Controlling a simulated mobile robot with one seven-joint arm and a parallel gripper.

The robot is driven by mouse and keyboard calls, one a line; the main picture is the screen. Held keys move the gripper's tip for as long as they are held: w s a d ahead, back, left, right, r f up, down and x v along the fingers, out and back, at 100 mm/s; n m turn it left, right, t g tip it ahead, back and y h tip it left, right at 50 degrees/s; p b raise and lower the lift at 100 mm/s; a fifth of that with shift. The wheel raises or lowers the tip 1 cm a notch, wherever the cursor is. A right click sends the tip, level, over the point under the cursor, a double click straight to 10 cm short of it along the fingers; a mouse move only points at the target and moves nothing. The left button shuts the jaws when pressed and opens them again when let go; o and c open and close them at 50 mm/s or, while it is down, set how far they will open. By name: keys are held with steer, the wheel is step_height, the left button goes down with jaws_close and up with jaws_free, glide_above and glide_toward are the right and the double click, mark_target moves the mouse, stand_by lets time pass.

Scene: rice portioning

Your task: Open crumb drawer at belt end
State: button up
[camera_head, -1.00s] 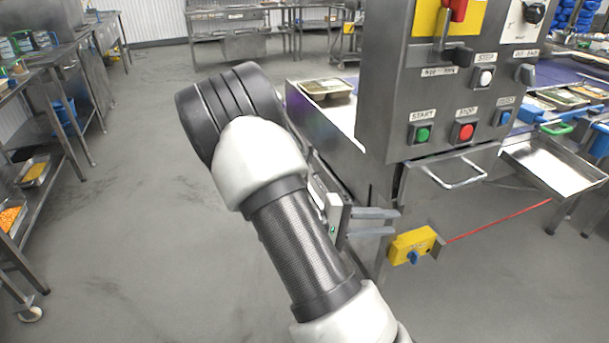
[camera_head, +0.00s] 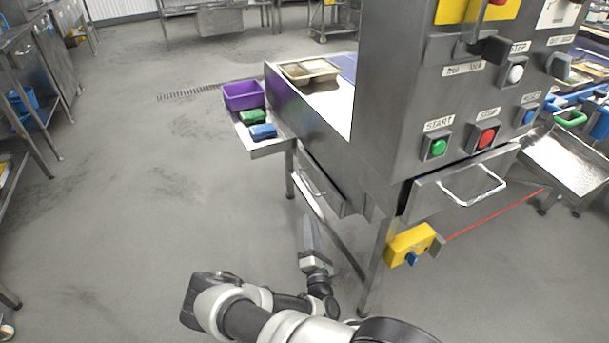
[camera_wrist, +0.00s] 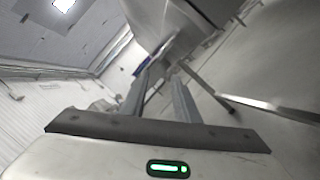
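A steel drawer (camera_head: 322,186) with a bar handle sits below the left end of the belt (camera_head: 325,105). A second steel drawer front (camera_head: 425,198) with a bar handle is under the control box, with a dark gap along its top. I cannot tell which is the crumb drawer. My gripper (camera_head: 309,220) is low, below and apart from the left drawer, with its fingers upward in the head view. In the wrist view my gripper (camera_wrist: 162,75) has its two fingers apart and nothing visible between them. Steel machinery (camera_wrist: 190,20) lies beyond the fingertips.
A side shelf (camera_head: 268,150) holds a purple bin (camera_head: 243,95), a green block (camera_head: 253,117) and a blue block (camera_head: 263,131). A yellow switch box (camera_head: 410,243) has a red cord (camera_head: 495,214). Machine legs stand close right of my gripper.

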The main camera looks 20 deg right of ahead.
mark_target(306, 181)
steer(key=b+x, duration=0.4)
steer(key=x, duration=1.3)
jaws_close()
